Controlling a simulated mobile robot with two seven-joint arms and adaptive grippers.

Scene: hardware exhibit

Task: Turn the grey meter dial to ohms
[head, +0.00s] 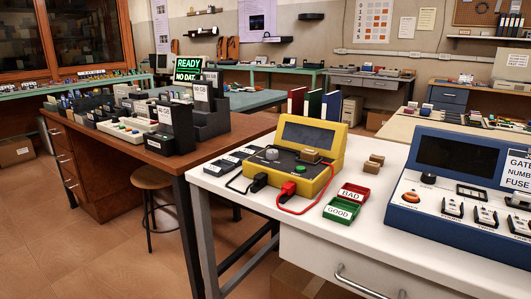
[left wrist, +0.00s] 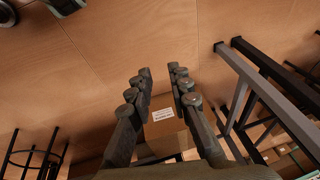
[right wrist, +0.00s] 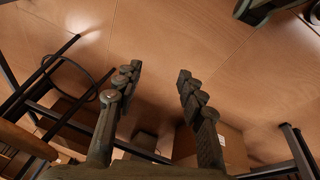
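The yellow meter (head: 300,158) stands on the white workbench in the middle of the head view, with a dark screen at its back. Its grey dial (head: 272,154) sits on the left of the black panel. The dial's markings are too small to read. A green button (head: 300,169) is on the same panel. My left gripper (left wrist: 162,72) is open and empty in the left wrist view, above the floor. My right gripper (right wrist: 157,74) is open and empty in the right wrist view, also above the floor. Neither gripper shows in the head view, and both are away from the meter.
Red BAD (head: 353,193) and green GOOD (head: 342,210) trays lie right of the meter. A red lead (head: 310,209) curves over the bench front. A blue console (head: 462,180) stands at right. A brown desk with a stool (head: 151,178) is at left. Floor is open at far left.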

